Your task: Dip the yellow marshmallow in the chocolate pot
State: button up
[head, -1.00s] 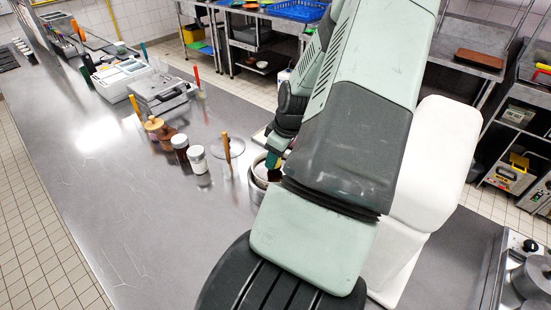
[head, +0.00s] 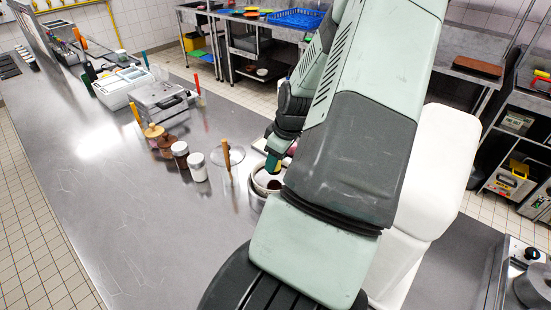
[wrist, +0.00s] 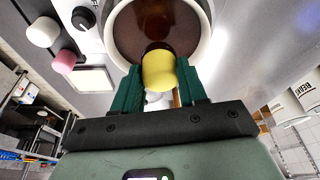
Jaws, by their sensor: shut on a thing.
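The yellow marshmallow (wrist: 159,74) is pinched between the two teal fingers of my gripper (wrist: 158,88) in the wrist view. Its far end looks brown against the dark chocolate (wrist: 150,20); I cannot tell whether that is coating or reflection. The round pot (wrist: 206,32) has a pale rim and lies beneath and beyond the fingertips. In the head view, the pot (head: 256,201) stands on the counter, partly hidden by my arm. My gripper (head: 274,166) is over its opening, with a bit of yellow at its tip.
A white marshmallow (wrist: 43,32) and a pink one (wrist: 65,62) lie beside the pot, near a black knob (wrist: 84,18). Jars (head: 196,168) and an upright wooden handle (head: 227,157) stand left of the pot. The counter's front left is clear.

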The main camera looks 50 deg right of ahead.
jog(key=shift+r, duration=0.15)
dwell(0.4)
jog(key=shift+r, duration=2.4)
jog(key=w+a+r+m, duration=0.1)
jog(key=w+a+r, duration=0.4)
jog(key=a, duration=0.4)
jog(key=w+a+r, duration=0.5)
jog(key=w+a, duration=0.1)
jog(key=a, duration=0.2)
jog(key=a+r, duration=0.3)
jog(key=a, duration=0.5)
jog(key=a+r+m, duration=0.1)
jog(key=a+r, duration=0.2)
jog(key=a, duration=0.6)
jog(key=shift+w+h, duration=0.15)
jog(key=shift+h, duration=0.15)
